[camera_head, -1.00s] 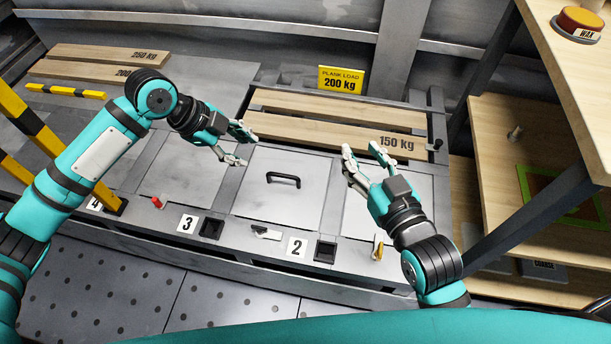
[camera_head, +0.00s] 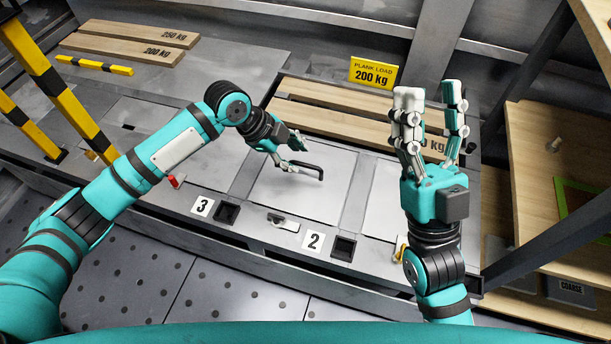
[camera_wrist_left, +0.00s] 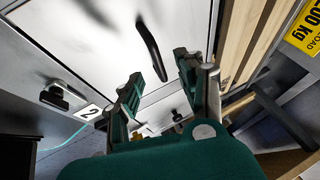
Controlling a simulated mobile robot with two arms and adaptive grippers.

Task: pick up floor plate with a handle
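The floor plate (camera_head: 292,203) is a light grey square panel lying flush in the floor above the number 2 label. Its black handle (camera_head: 314,171) stands up from the middle of the plate. My left gripper (camera_head: 291,153) is just beside the handle's left end. In the left wrist view, my left gripper (camera_wrist_left: 158,68) has its fingers apart, and the black handle (camera_wrist_left: 150,48) lies just beyond the gap between them. I cannot tell whether they touch. My right gripper (camera_head: 434,100) is raised to the right of the plate, fingers apart and empty.
Wooden planks (camera_head: 335,122) lie behind the plate beside a yellow load sign (camera_head: 374,73). A yellow-black barrier (camera_head: 62,95) stands left; a wooden shelf (camera_head: 540,150) stands right.

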